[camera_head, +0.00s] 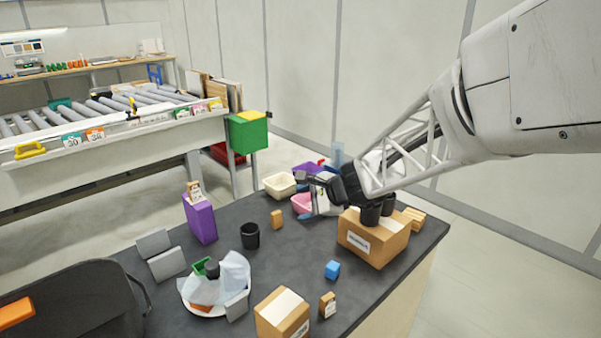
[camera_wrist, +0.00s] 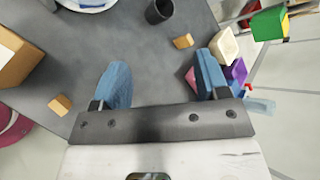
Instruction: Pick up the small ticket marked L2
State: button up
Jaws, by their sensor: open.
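No marking that I can read as L2 shows in either view. A small tan piece with a white label (camera_head: 194,190) stands on the purple box (camera_head: 200,219), its print too small to read. Another small tan block with a white label (camera_head: 328,305) stands at the table's front; its print is also unclear. My gripper (camera_head: 308,196) is over the back of the table, near the pink bin (camera_head: 300,202). In the wrist view my gripper (camera_wrist: 165,85) has its blue fingertips wide apart, with bare dark tabletop between them.
A white bin (camera_head: 279,185), a black cup (camera_head: 250,236) and a tan block (camera_head: 277,219) stand left of my gripper. A large carton (camera_head: 366,243) lies below my forearm. A blue cube (camera_head: 332,269) and another carton (camera_head: 283,315) are nearer the front. The table's middle is mostly clear.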

jog(key=w+a+f+m+t, duration=0.3)
jog(key=w+a+f+m, duration=0.2)
jog(key=w+f+m, duration=0.6)
jog(key=m+t, duration=0.2)
jog(key=m, duration=0.2)
send_near(278, 216)
jog(key=shift+h, duration=0.4)
jog(key=x, duration=0.4)
jog(key=shift+a+r, duration=0.3)
jog(key=shift+r, duration=0.05)
jog(key=shift+w, duration=0.1)
jog(key=shift+x, duration=1.2)
jog(key=shift+a, duration=0.1)
jog(key=shift+x, duration=2.55)
jog(key=shift+f, duration=0.15)
